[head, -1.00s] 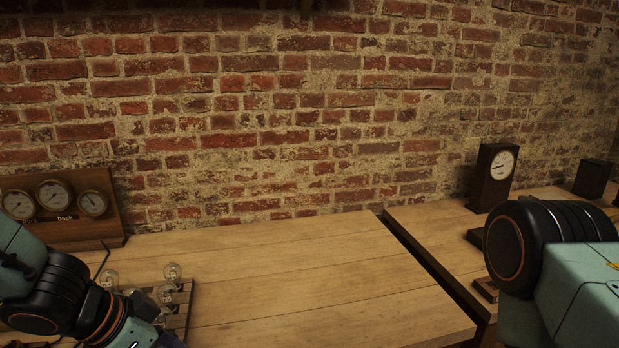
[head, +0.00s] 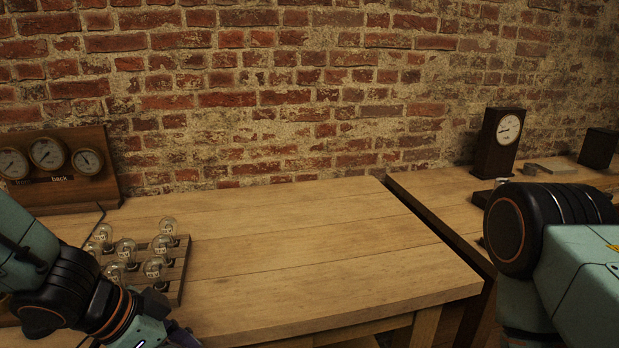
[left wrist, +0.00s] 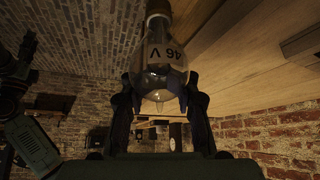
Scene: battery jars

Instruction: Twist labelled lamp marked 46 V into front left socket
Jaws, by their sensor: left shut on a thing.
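In the left wrist view my left gripper (left wrist: 160,103) is shut on a clear glass lamp (left wrist: 153,72). Its white label reads 46 V, upside down in that picture, and its metal cap (left wrist: 158,8) points to the top, away from the gripper. In the head view my left gripper (head: 182,336) is at the bottom edge, below the lamp rack, mostly cut off; the held lamp cannot be made out there. No front left socket can be made out. My right arm is at the right of the head view, with its gripper out of view.
Several labelled glass lamps (head: 168,228) stand in a wooden rack (head: 178,285) beside my left arm. A wooden board with three gauges (head: 47,153) stands behind at left. The middle of the table (head: 300,250) is clear. A dark clock (head: 497,140) stands on the right table.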

